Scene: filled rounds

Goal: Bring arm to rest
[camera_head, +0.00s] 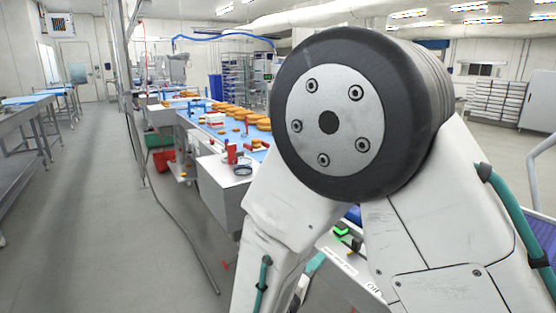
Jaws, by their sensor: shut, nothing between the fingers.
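My own arm fills the centre and right of the head view, folded up close to the camera. A large dark round joint and white links with teal hoses show. My gripper cannot be made out; it is hidden behind the arm links or out of the frame.
A long blue conveyor (219,130) carrying several orange-brown rounds (228,107) runs back behind my arm. A red bottle-like item (232,153) stands at its near end. Green (159,139) and red (163,160) crates sit under it.

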